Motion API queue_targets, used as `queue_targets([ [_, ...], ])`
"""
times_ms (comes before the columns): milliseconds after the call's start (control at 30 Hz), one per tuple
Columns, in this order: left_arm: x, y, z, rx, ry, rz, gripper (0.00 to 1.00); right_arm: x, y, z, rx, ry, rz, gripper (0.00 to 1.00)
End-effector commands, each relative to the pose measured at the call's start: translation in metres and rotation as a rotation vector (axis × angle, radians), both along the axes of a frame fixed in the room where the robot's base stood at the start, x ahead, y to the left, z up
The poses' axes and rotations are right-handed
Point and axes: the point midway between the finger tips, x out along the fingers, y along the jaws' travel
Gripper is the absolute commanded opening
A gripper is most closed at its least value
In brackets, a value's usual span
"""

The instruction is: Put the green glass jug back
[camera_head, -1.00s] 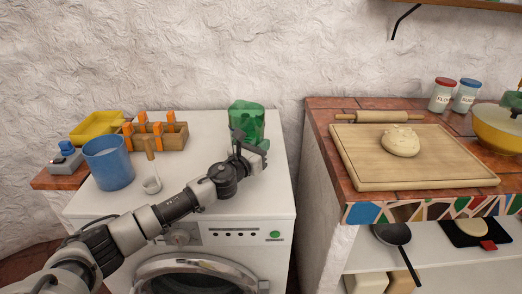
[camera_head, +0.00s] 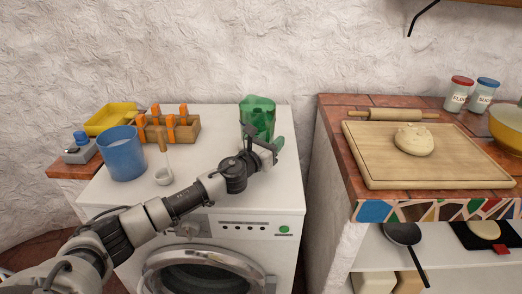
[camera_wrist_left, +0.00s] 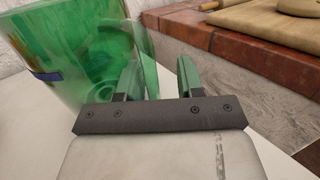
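The green glass jug (camera_head: 257,115) stands upright at the back right of the white washing machine top. In the left wrist view the jug (camera_wrist_left: 70,50) fills the upper left, with its clear green handle (camera_wrist_left: 150,50) toward my fingers. My left gripper (camera_head: 265,143) is at the jug's front right, partly covering its lower part. In the wrist view the gripper (camera_wrist_left: 160,78) has its two greenish fingers apart. The handle reaches the left finger and part of the gap; whether they touch is unclear. My right gripper is not in view.
Right, past a gap, a tiled counter (camera_head: 335,125) bears a cutting board (camera_head: 440,172) with dough and a rolling pin.

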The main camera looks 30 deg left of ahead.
Motion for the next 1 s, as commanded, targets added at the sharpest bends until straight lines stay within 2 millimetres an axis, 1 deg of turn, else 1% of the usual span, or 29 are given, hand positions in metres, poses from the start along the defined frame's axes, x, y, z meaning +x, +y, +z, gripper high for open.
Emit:
queue_targets([
  [33, -0.007, 0.002, -0.003, 0.003, 0.004, 0.0, 0.37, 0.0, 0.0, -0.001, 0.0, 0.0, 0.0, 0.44],
  [167, -0.031, 0.005, -0.006, 0.003, 0.006, -0.002, 0.37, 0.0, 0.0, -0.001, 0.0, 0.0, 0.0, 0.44],
  [300, -0.062, 0.011, -0.01, 0.003, 0.006, -0.003, 0.37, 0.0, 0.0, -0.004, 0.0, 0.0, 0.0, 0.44],
  [400, -0.082, 0.015, -0.012, 0.005, 0.005, -0.002, 0.37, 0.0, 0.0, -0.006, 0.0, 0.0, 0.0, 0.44],
  [500, -0.097, 0.017, -0.013, 0.002, 0.006, -0.002, 0.37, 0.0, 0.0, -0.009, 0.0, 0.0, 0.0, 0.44],
  [600, -0.107, 0.019, -0.013, 0.003, 0.004, -0.001, 0.37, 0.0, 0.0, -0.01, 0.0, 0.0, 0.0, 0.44],
  [700, -0.112, 0.02, -0.013, 0.001, 0.003, -0.002, 0.37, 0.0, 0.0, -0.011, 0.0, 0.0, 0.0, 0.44],
  [1000, -0.114, 0.02, -0.012, 0.0, 0.001, -0.002, 0.37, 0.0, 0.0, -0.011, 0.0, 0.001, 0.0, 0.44],
])
